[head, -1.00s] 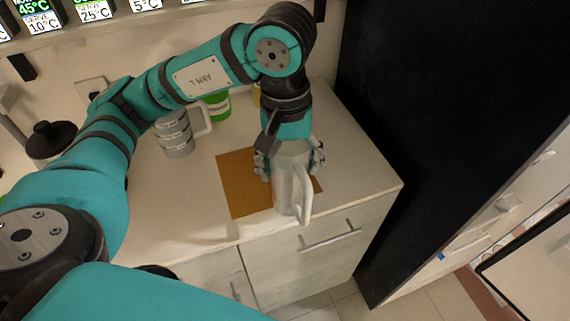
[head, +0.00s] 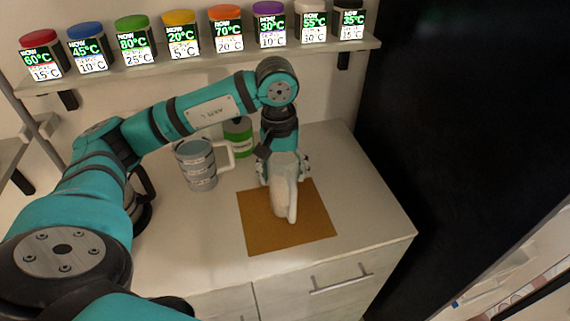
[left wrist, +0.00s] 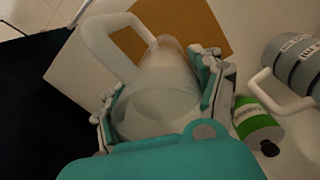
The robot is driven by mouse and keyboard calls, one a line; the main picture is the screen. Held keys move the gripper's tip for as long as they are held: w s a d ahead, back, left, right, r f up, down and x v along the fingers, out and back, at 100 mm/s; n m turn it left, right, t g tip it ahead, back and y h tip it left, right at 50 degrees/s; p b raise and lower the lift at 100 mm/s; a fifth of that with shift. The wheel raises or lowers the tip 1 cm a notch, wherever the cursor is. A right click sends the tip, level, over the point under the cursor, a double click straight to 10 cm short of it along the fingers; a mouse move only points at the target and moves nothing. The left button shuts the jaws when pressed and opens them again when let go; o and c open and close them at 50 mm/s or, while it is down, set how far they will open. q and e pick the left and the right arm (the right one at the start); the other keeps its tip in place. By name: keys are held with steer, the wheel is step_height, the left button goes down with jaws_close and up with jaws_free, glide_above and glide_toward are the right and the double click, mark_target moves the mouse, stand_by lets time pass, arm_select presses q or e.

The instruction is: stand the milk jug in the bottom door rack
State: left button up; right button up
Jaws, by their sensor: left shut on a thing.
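The white, translucent milk jug (head: 287,198) is at the brown mat (head: 262,236) on the counter, its handle towards me. My left gripper (head: 284,172) is shut on the jug from behind, with a finger on each side. In the left wrist view the jug (left wrist: 155,92) sits between the two fingers of my left gripper (left wrist: 158,95), its handle at the upper left. I cannot tell whether the jug's base touches the mat. The bottom door rack cannot be made out; only a pale, cut-off structure (head: 520,262) shows at the lower right. My right gripper is out of view.
A grey ringed mug (head: 199,170) and a green-labelled container (head: 238,138) stand behind and left of the jug. A tall black panel (head: 455,130) rises beyond the counter's right edge. Counter right of the mat is clear.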

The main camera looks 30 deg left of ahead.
arm_select(q)
steer(key=shift+f, duration=0.9)
steer(key=o, duration=1.8)
steer(key=shift+r, duration=0.1)
